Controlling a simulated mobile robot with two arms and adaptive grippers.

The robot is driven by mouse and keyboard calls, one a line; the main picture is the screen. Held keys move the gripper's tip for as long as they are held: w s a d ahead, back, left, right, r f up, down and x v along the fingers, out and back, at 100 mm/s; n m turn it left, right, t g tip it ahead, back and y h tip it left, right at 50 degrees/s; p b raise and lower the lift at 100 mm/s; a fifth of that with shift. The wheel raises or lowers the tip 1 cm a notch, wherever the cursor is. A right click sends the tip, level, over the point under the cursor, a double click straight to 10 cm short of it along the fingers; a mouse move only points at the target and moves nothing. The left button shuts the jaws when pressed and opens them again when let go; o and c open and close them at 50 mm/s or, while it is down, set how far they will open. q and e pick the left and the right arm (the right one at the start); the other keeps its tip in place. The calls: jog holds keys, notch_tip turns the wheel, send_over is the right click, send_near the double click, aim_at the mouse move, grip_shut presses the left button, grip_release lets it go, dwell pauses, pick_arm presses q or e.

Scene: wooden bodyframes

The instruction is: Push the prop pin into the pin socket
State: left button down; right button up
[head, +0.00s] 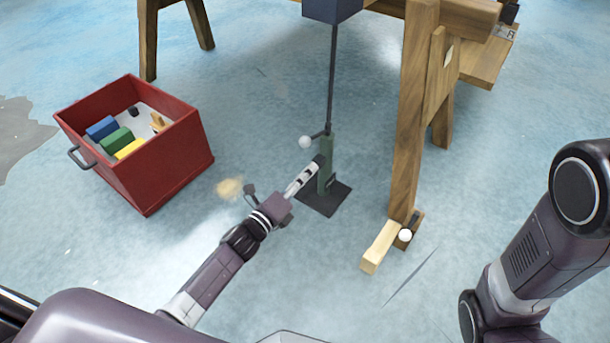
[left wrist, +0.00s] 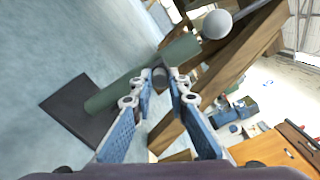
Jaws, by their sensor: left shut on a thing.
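The prop is a green post (head: 326,171) standing on a dark square plate (head: 322,198) on the floor, with a thin dark rod (head: 333,85) rising from it. A white ball knob (head: 305,142) sticks out from its left side. My left gripper (head: 315,166) reaches the post from the front left, its fingertips beside the post below the knob. It is shut on a small dark piece, apparently the prop pin (head: 319,159). In the left wrist view the fingertips (left wrist: 161,77) meet at the green post (left wrist: 115,96) and largely hide the pin. The pin socket is hidden. My right gripper is out of view.
A red box (head: 170,165) with coloured blocks stands on the left. A wooden trestle leg (head: 408,130) with a wooden foot (head: 380,246) stands close right of the post. A dark blue block (head: 331,8) sits above the rod. The floor between box and post is open.

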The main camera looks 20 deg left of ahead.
pick_arm(q)
jog(key=c, duration=1.8)
grip_release()
jog(key=shift+w+d, duration=0.1)
jog(key=p+v, duration=0.2)
jog(key=v, duration=0.7)
jog(key=d+r+m+g+h+p, duration=0.2)
jog(key=d+r, duration=0.6)
jog(key=r, duration=0.4)
jog(key=d+r+m+g+h+p, duration=0.2)
jog(key=d+r+m+g+h, duration=0.2)
jog(key=r, duration=0.9)
jog(key=shift+s+d+r+m+g+h+p, duration=0.35)
jog(key=shift+d+m+g, duration=0.95)
jog(key=shift+d+g, duration=1.15)
